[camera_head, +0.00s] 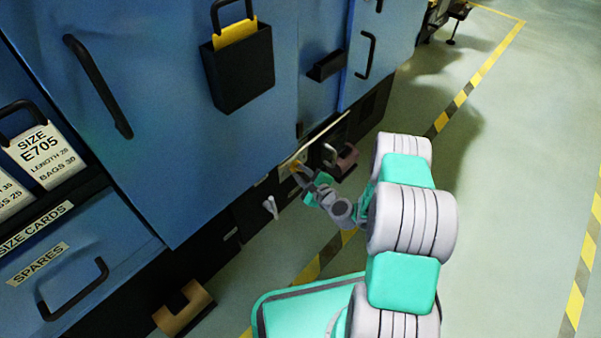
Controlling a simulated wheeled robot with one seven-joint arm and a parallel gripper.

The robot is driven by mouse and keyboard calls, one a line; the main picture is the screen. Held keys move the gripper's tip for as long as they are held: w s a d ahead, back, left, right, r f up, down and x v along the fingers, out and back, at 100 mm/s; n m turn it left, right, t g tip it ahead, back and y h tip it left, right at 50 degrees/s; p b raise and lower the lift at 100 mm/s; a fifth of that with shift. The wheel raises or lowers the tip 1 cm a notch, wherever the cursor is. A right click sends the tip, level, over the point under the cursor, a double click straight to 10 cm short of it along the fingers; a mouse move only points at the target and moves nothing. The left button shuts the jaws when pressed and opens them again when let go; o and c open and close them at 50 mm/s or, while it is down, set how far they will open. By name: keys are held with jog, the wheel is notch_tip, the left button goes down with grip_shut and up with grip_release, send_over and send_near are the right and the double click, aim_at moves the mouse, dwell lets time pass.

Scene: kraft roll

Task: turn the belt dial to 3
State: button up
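My gripper (301,177) is at the low front of the blue machine, at the end of my white and green arm. Its fingers point up and left toward a pale panel (318,138) under the blue doors. A small yellow-orange part (294,166) shows at the fingertips. I cannot tell whether it is the belt dial. No dial numbers or pointer can be read, and the gripper covers part of that spot. The fingers are too small to tell whether they are open or shut, or touching anything.
A pale lever-like part (270,207) is on the dark base left of the gripper. A black holder (239,72) with a yellow card hangs on the blue door (160,110). A brown bracket (184,308) sticks out at the lower left. The floor (520,130) to the right is clear.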

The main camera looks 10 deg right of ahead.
jog(key=shift+o, duration=0.7)
jog(key=p+v, duration=0.2)
jog(key=v, duration=0.5)
jog(key=shift+s+r+p, duration=0.15)
jog(key=shift+s+p, duration=0.25)
